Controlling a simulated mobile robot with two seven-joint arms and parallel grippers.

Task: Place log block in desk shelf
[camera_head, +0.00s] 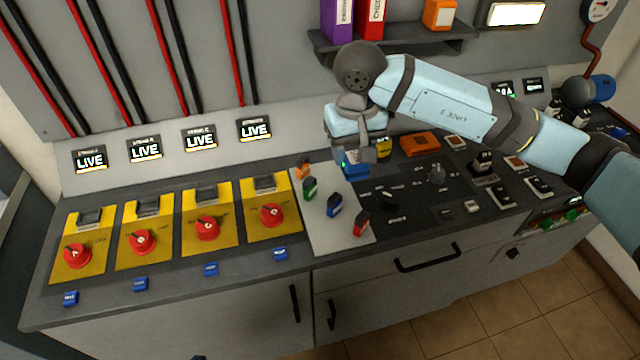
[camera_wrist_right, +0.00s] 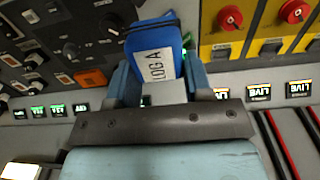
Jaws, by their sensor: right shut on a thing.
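The log block is a blue block with a white "LOG A" label (camera_wrist_right: 155,62). In the head view it is a small blue shape (camera_head: 356,172) under my right gripper (camera_head: 362,150). My right gripper is shut on it and holds it over the desk, above the grey plate's right side. In the right wrist view the block sits between the two fingers. The dark shelf (camera_head: 440,46) is on the wall, higher up and to the right, and holds a purple binder (camera_head: 336,18), a red binder (camera_head: 371,16) and an orange box (camera_head: 439,14). My left gripper is not in view.
The desk carries yellow panels with red knobs (camera_head: 207,226) on the left and a grey plate (camera_head: 312,232) with several small coloured pieces. Black switches and an orange box (camera_head: 420,144) are on the right. The shelf has a bare stretch between the red binder and its orange box.

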